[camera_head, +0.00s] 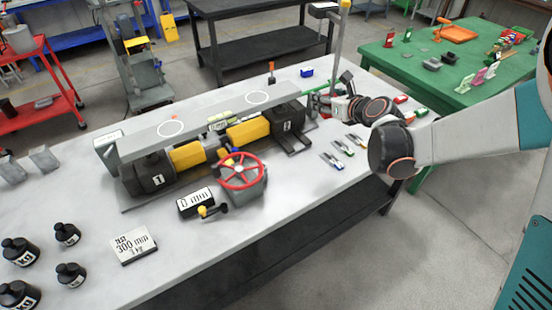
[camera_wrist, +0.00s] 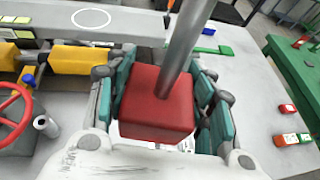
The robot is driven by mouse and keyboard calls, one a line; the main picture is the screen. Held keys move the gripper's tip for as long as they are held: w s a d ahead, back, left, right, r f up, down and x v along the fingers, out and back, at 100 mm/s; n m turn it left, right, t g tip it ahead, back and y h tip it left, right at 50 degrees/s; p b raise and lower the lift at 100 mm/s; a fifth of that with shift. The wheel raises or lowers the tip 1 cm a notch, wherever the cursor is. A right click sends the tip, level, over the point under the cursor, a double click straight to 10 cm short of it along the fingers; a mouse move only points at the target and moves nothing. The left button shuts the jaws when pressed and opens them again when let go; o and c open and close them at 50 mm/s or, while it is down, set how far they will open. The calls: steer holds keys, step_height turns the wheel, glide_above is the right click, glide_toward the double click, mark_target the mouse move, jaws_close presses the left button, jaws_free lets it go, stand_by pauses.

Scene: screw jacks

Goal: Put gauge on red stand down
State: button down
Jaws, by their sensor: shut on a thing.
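The gauge on the red stand shows in the head view as a tall grey post (camera_head: 337,55) with a dark-and-white gauge (camera_head: 323,9) at its top left. In the wrist view its red block base (camera_wrist: 157,108) fills the space between the teal finger pads, and the metal post rises from the block past the top edge. My gripper (camera_head: 333,104) is shut on the red block (camera_wrist: 160,103) from both sides, over the right end of the workbench. The gauge head is outside the wrist view. I cannot tell whether the base touches the bench top.
The screw jack rig (camera_head: 215,140) with its red handwheel (camera_head: 241,171) stands left of my gripper. Small colored tools (camera_head: 343,147) lie in front of it. Black weights (camera_head: 67,234) and a 300 mm plate (camera_head: 134,245) sit at the front left. A green table (camera_head: 450,65) stands behind right.

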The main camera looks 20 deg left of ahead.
steer(key=a+f+n+g+y, duration=0.1)
steer(key=a+f+n+y, duration=0.1)
steer(key=a, duration=1.4)
steer(key=f+b, duration=0.2)
steer(key=f, duration=0.4)
steer(key=f+b, duration=0.2)
steer(key=f, duration=0.4)
steer(key=f+b, duration=0.3)
steer(key=f, duration=0.4)
steer(key=shift+s+a+f, duration=0.1)
steer(key=shift+s+a, duration=0.15)
steer(key=shift+s, duration=0.1)
steer(key=shift+f+g+b, duration=0.3)
steer(key=shift+f+b, duration=0.25)
steer(key=shift+b, duration=0.05)
steer(key=c, duration=0.7)
jaws_free()
steer(key=shift+f, duration=0.1)
steer(key=shift+c, duration=0.2)
